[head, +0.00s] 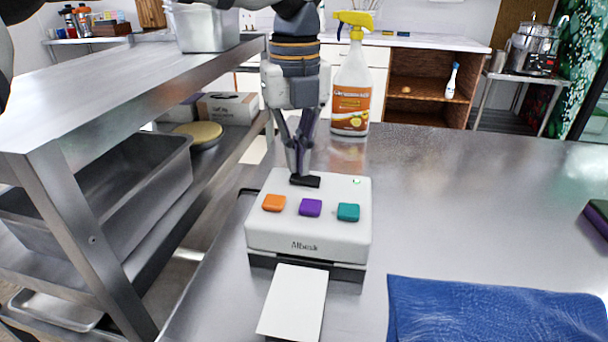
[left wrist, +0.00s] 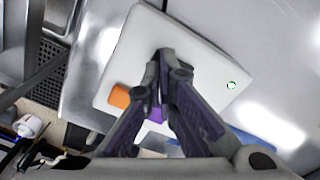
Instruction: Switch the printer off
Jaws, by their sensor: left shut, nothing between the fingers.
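The printer (head: 308,237) is a white box on the steel counter, with orange (head: 274,203), purple (head: 311,207) and teal (head: 348,212) buttons on its top. A small green light (head: 356,181) shows near its back right corner, and also in the left wrist view (left wrist: 231,85). A dark piece (head: 305,181) lies at the back of the top, under my fingertips; I cannot tell if it is a switch. My left gripper (head: 300,173) points down, shut and empty, at this piece; contact is unclear. In the left wrist view its fingers (left wrist: 166,58) partly hide the printer top. My right gripper is out of view.
A white sheet (head: 294,302) sticks out of the printer's front. A spray bottle (head: 351,85) stands behind it. A blue cloth (head: 490,312) lies at front right. A steel shelf rack (head: 75,210) stands close on the left. The counter to the right is mostly clear.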

